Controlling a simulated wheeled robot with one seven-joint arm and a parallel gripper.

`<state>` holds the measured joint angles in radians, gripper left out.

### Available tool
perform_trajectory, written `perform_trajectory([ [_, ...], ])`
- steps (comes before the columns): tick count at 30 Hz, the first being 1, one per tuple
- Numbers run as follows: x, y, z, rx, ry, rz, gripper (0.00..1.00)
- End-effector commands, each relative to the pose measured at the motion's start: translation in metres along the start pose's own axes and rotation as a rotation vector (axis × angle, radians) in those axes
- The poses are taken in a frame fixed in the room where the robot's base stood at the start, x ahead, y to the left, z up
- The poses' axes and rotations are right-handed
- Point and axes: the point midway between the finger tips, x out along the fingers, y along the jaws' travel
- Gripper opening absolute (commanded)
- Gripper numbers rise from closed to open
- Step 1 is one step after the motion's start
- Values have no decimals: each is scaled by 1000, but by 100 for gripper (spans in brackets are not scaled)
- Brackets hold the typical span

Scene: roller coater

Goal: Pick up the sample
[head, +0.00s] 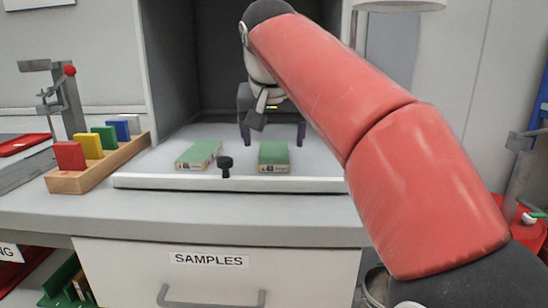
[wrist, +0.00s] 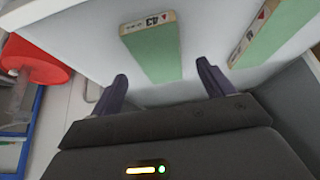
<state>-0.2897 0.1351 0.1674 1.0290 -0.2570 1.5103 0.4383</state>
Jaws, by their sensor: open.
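Two flat green samples lie on the light surface of the grey booth. The left sample (head: 198,153) lies at an angle, and the right sample (head: 274,153) lies straighter. My gripper (head: 273,133) is open and empty, with its purple fingers spread at the far side of the right sample. In the wrist view, my gripper (wrist: 162,82) has the sample labelled 43 (wrist: 155,52) ahead between its fingers. The other sample (wrist: 275,32) shows at the upper right there. I cannot tell the exact height of the fingers above the surface.
A wooden rack (head: 100,170) of coloured blocks stands at the left. Booth walls enclose the back and sides. In the wrist view, a red round object (wrist: 30,60) is at the left.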

Motion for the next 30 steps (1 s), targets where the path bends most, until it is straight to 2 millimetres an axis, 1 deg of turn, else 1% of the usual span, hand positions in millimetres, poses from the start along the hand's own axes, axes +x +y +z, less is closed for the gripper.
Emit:
perform_trajectory([
  [1, 10, 0, -1, 1, -2, 1, 80],
  [6, 33, 0, -2, 1, -2, 1, 80],
  [9, 38, 0, -3, 1, 0, 0, 80],
  [15, 38, 0, -3, 1, 0, 0, 80],
  [16, 38, 0, -3, 1, 0, 0, 79],
  [27, 38, 0, -3, 1, 0, -1, 31],
  [30, 38, 0, -3, 1, 1, -1, 31],
])
